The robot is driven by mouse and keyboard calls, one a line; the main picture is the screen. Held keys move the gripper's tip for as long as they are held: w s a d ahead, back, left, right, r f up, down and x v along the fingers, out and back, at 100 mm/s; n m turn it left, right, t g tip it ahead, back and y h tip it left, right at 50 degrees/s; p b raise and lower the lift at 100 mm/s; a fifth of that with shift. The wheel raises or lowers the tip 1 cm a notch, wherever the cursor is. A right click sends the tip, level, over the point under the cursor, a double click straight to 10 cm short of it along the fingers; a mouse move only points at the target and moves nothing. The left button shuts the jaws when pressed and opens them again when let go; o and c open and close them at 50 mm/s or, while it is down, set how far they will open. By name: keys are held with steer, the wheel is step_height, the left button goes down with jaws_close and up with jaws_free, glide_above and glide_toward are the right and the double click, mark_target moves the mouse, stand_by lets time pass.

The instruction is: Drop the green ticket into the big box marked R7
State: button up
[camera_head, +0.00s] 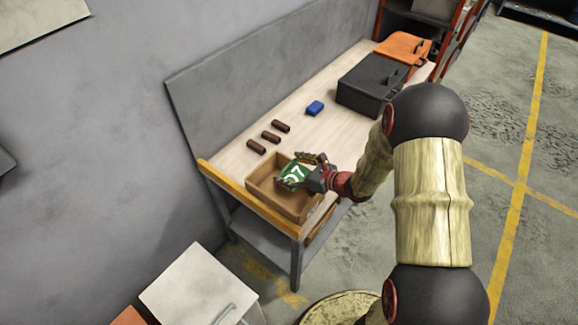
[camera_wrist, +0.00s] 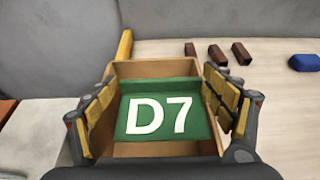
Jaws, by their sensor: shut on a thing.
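A green ticket (camera_head: 294,174) is held in my gripper (camera_head: 300,169) over a brown open box (camera_head: 271,197) at the near end of the bench. In the wrist view the green ticket (camera_wrist: 158,132) reads "D7" in white and lies between my two padded fingers, which are shut on it. The brown box's rim (camera_wrist: 155,69) shows behind and around it. I see no R7 mark on the box. How far the ticket is above the box floor I cannot tell.
Several dark red-brown blocks (camera_head: 271,137) and a blue block (camera_head: 314,108) lie farther along the bench (camera_head: 325,137). A black case (camera_head: 371,86) and an orange case (camera_head: 403,47) stand at the far end. A grey panel backs the bench. The bench middle is clear.

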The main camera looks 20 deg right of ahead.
step_height(320, 180, down, 2)
steer(key=shift+f+b, duration=0.1)
steer(key=shift+b, duration=0.35)
steer(key=o, duration=1)
steer(key=shift+s, duration=0.1)
steer(key=v, duration=1.2)
